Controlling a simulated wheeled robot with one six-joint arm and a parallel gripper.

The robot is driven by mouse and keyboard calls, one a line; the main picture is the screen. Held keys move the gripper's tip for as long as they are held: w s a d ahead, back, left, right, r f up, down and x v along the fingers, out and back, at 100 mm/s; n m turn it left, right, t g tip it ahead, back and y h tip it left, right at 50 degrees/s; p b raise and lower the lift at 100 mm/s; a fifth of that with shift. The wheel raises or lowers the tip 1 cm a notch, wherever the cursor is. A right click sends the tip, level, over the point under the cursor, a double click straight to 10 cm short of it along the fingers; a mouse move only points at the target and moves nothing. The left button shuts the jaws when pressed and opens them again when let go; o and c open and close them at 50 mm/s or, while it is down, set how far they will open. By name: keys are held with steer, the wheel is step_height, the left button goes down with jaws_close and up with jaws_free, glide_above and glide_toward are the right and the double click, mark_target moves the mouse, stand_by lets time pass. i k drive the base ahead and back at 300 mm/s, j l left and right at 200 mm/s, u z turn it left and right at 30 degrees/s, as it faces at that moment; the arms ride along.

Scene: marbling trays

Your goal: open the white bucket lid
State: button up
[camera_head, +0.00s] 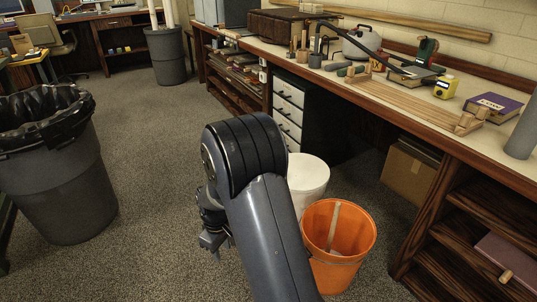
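The white bucket (305,203) stands on the carpet, right of the middle, partly hidden behind my arm. Its top is a plain white surface that looks like a lid (309,170) lying level, but the left part is hidden. My gripper (214,243) hangs to the left of my arm, pointing down over the carpet. It is clearly apart from the white bucket, on the other side of my arm. Its fingers are small, dark and partly hidden, so I cannot tell whether they are open.
An orange bucket (350,268) with a pale stick inside stands close in front of the white bucket. A long workbench (430,123) with drawers and shelves runs along the right. A lined grey trash can (71,190) stands at left. The carpet between is clear.

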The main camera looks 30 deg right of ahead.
mark_target(307, 172)
steer(key=i+l, duration=0.1)
steer(key=i, duration=1.45)
steer(key=i+z, duration=0.1)
steer(key=z, duration=0.3)
steer(key=i+z, duration=0.1)
steer(key=z, duration=0.25)
steer(key=i+z, duration=0.1)
steer(key=z, duration=0.95)
